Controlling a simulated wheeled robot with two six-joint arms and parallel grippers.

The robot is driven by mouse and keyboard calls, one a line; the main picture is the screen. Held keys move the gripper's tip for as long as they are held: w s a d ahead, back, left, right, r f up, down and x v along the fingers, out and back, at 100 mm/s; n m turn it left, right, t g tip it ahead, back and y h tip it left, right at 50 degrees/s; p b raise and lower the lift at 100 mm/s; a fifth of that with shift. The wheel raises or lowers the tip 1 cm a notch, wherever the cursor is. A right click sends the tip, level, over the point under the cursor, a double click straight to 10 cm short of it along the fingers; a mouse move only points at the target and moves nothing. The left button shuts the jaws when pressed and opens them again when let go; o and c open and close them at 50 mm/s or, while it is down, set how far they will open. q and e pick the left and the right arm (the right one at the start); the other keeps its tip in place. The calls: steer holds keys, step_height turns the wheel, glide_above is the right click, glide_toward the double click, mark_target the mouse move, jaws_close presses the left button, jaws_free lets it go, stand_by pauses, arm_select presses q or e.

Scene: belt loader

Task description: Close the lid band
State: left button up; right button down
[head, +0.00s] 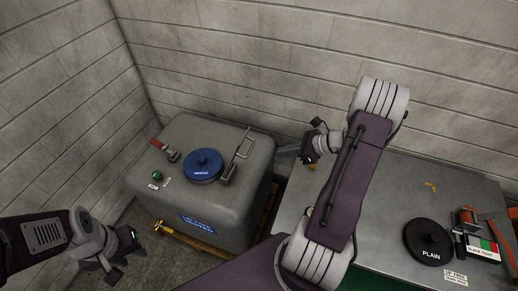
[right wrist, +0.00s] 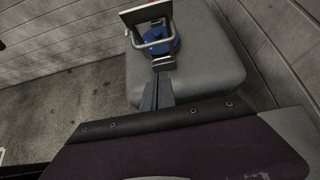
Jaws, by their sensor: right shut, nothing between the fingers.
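The grey tank (head: 235,198) stands against the back wall with a round blue lid (head: 203,165) on top. The lid band, a metal bar with a loop (head: 243,147), stands raised at the lid's right side, not lying across it. In the right wrist view the band (right wrist: 148,14) shows as a plate and loop in front of the blue lid (right wrist: 163,42). My right gripper (head: 284,152) is shut and empty, to the right of the band. Its fingers (right wrist: 156,92) point toward the band's base; contact cannot be told. My left gripper (head: 133,266) looks open and empty, low at the left front.
A red-handled valve (head: 164,149) and a green button (head: 157,176) sit on the tank's left top. A grey bench (head: 390,190) at right carries a black lid marked PLAIN (head: 428,240) and a red-and-black tool (head: 468,220). Walls close the back and left.

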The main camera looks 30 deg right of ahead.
steer(key=w+a+f+p, duration=0.1)
steer(key=w+a+f, duration=0.2)
steer(key=w+a, duration=0.3)
steer(key=shift+w+p, duration=0.25)
steer(key=shift+p, duration=0.1)
